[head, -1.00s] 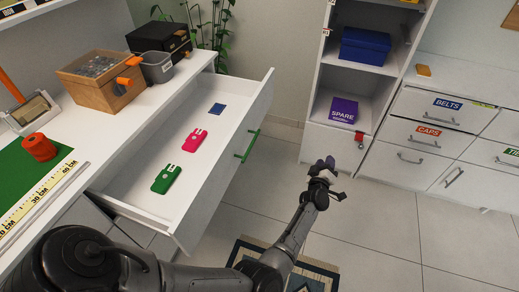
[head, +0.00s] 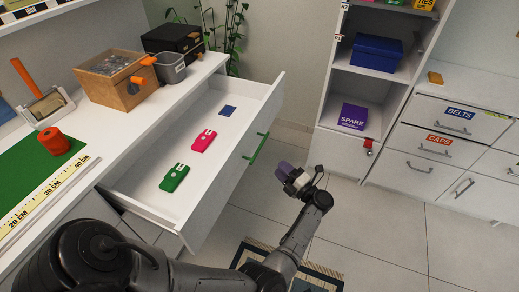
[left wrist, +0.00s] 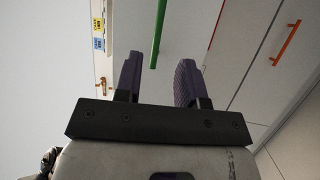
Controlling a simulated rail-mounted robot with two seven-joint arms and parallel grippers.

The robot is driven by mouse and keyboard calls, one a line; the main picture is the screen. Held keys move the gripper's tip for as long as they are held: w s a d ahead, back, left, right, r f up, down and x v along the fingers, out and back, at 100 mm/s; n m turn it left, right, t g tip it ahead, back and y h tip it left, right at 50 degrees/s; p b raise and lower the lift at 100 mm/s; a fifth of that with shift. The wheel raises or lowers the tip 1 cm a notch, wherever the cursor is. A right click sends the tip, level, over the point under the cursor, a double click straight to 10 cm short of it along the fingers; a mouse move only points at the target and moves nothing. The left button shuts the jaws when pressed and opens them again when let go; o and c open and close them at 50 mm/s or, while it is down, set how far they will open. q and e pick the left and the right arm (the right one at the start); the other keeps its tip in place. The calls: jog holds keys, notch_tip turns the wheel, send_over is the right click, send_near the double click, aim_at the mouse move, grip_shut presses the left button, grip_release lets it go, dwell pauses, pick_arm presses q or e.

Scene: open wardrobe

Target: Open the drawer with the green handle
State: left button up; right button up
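The drawer (head: 225,193) with the green handle (head: 256,149) is pulled out from the white counter on the left in the head view. Inside it lie a green item (head: 175,178), a pink item (head: 204,141) and a small blue square (head: 227,111). My left gripper (head: 281,172) is to the right of the handle and apart from it. In the left wrist view its two purple fingers (left wrist: 158,82) stand apart with nothing between them, and the green handle (left wrist: 158,34) shows beyond them. My right gripper is not in view.
The counter holds a wooden box (head: 115,80), a grey bin (head: 168,68), a red roll (head: 53,141) and a black box (head: 173,40). A shelf unit with a blue box (head: 376,52) and a purple SPARE box (head: 353,116) stands right.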

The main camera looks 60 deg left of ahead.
aim_at(259, 148)
pick_arm(q)
jog(key=shift+b+x, duration=0.8)
jog(key=shift+x, duration=5.05)
jog(key=c, duration=0.6)
grip_shut()
